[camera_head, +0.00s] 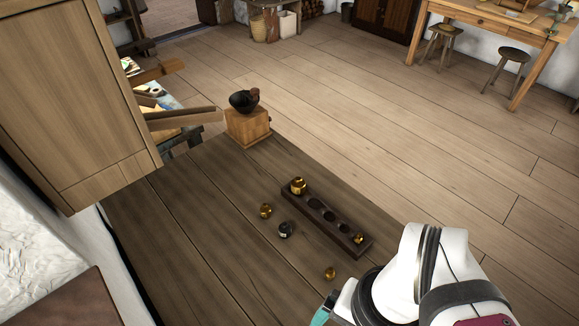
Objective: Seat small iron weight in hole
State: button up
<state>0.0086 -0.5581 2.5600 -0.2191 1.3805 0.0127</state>
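A dark wooden block with a row of round holes (312,201) lies on the table. A brass weight (298,186) sits at its far left end and a small brass piece (359,239) at its near right end. The holes between them look empty. A small dark iron weight (285,229) stands on the table just left of the block, apart from it. My white arm reaches in at the lower right. The fingers of my gripper cannot be made out; only a teal piece shows at the bottom edge beside the arm.
Two loose brass weights stand on the table (180,235), one (265,210) left of the iron weight and one (330,272) nearer the arm. A wooden grinder with a dark top (249,127) stands at the far corner. A wooden cabinet (75,90) overhangs the left. The table's left part is clear.

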jog(key=shift+c, duration=0.7)
jog(key=n+h, duration=0.2)
jog(key=n, duration=1.3)
send_over(284, 224)
notch_tip(284, 224, down, 6)
notch_tip(284, 224, down, 15)
jog(key=shift+f, duration=0.2)
grip_shut()
